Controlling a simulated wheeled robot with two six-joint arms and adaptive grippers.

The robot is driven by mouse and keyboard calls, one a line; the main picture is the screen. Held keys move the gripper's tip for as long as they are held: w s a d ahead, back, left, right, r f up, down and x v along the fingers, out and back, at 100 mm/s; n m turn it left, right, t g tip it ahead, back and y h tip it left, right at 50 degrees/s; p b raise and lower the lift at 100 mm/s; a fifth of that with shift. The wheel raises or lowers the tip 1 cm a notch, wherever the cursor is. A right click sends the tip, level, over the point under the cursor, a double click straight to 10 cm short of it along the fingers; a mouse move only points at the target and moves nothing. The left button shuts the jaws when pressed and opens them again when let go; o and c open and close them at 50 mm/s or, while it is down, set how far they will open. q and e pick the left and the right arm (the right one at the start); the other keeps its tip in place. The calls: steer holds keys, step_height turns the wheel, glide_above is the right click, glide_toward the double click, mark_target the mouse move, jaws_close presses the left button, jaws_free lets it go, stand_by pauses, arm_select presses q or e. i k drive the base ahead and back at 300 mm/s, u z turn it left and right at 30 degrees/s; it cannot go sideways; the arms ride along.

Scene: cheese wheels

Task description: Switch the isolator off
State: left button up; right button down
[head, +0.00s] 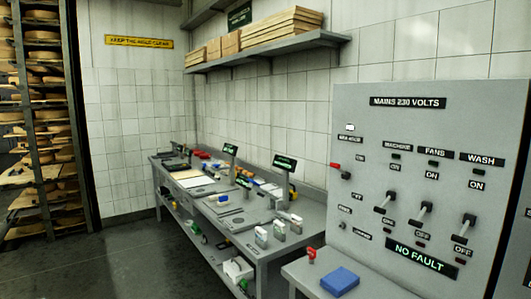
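The grey switch panel (400,130) stands at the right, headed "MAINS 230 VOLTS". At its left edge is a red-tipped handle (336,166) on a dark hub, under a small label too blurred to read; I take it for the isolator. The handle points up and left. "ON" seems to be marked beside it, with another blurred label, perhaps "OFF", lower down. Three black levers (385,202), (422,213), (464,227) sit under "MACHINE", "FANS" and "WASH". A green-lettered sign (421,254) reads "NO FAULT". Neither of my grippers is in view.
A grey bench (330,283) before the panel holds a blue block (340,281) and a small red object (311,255). A long workbench (262,243) with tools and signs runs along the tiled wall. Cheese racks (72,120) stand left. The floor (120,270) at left is clear.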

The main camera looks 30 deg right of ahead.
mark_target(339, 169)
steer(key=u, duration=0.3)
steer(key=i, duration=2.45)
steer(key=z, duration=1.5)
steer(key=i, duration=0.85)
steer(key=z, duration=0.9)
